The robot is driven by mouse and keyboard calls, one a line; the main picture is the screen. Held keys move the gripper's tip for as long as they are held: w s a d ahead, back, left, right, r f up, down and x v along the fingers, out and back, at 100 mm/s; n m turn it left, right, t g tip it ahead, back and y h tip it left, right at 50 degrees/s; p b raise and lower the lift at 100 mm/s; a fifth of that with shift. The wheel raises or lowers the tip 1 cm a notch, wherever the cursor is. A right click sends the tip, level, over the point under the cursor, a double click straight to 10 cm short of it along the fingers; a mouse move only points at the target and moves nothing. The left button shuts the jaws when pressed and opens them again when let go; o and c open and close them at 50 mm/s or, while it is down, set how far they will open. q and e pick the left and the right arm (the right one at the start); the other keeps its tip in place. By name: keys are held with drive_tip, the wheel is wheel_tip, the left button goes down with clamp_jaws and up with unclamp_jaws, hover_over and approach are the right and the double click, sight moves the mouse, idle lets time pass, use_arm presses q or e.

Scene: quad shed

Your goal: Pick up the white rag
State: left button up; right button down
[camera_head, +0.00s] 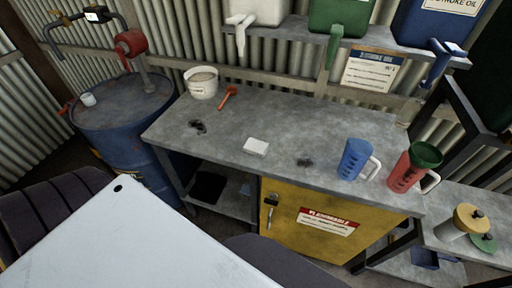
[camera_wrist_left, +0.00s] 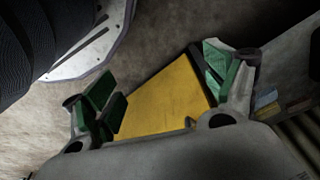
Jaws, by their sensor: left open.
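The white rag (camera_head: 256,147) looks like a small folded white block. It lies flat on the grey metal workbench (camera_head: 300,120), near the middle of the front part. My left gripper (camera_wrist_left: 163,80) shows only in the left wrist view. Its two green-padded fingers are spread wide with nothing between them. Beyond the fingers are the floor and the yellow cabinet (camera_wrist_left: 165,100), so the gripper appears to be apart from the rag. The rag is not visible in that wrist view. My right gripper is not in view.
A white tub (camera_head: 202,83) and an orange-red tool (camera_head: 228,96) are behind the rag. A blue jug (camera_head: 354,160) and a red jug (camera_head: 408,170) with a green funnel stand at right. A blue drum (camera_head: 125,115) stands left.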

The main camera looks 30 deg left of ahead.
use_arm(q)
drive_tip(key=w+d+r+t, duration=0.1)
drive_tip(key=w+r, duration=0.2)
drive_tip(key=r, duration=0.9)
drive_tip(key=w+r, duration=0.3)
drive_tip(key=r, duration=0.8)
drive_tip(key=w+d+r+t, duration=0.1)
drive_tip(key=w+r, duration=0.3)
drive_tip(key=r, duration=0.8)
drive_tip(key=w+d+r+m+h, duration=0.2)
drive_tip(key=w+d+r+m, duration=0.3)
drive_tip(key=r+m, duration=0.15)
drive_tip(key=w+a+r+m+g, duration=0.1)
drive_tip(key=w+a+r+m, duration=0.1)
drive_tip(key=w+a, duration=0.1)
drive_tip(key=w+a+r+m+g+y, duration=0.1)
drive_tip(key=w+a+r+m, duration=0.1)
drive_tip(key=w+a+r, duration=0.1)
drive_tip(key=w+a+r+m+g, duration=0.1)
drive_tip(key=w+a+r+m, duration=0.1)
drive_tip(key=w, duration=0.3)
drive_tip(key=shift+w+a+r+m+y+p, duration=0.35)
drive_tip(key=shift+a+r+y, duration=0.05)
drive_tip(key=shift+a+r, duration=0.05)
drive_tip(key=w+a+r+m+g, duration=0.1)
drive_tip(key=w+a+r, duration=0.2)
drive_tip(key=a+r, duration=0.5)
drive_tip(key=shift+w+a+r, duration=0.25)
drive_tip(key=shift+a+r, duration=0.1)
drive_tip(key=shift+a, duration=0.7)
